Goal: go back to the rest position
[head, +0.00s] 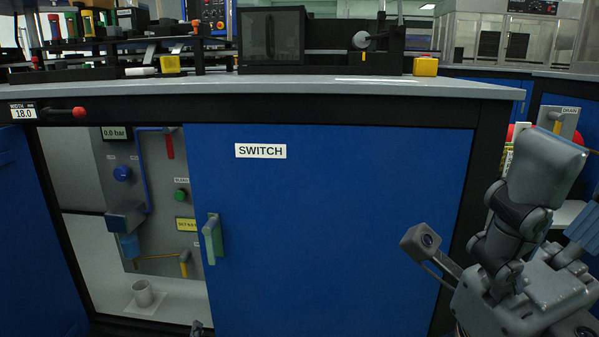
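My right arm comes in at the right edge of the head view, grey and folded, in front of the right end of the bench. A small camera on a bracket sticks out from it to the left, in front of the blue door. I cannot make out the fingers of my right gripper, so its opening does not show. My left gripper cannot be made out. Only a small dark grey piece shows at the bottom edge, and I cannot tell what it is.
The bench (300,86) carries a dark box (270,36) and yellow blocks.

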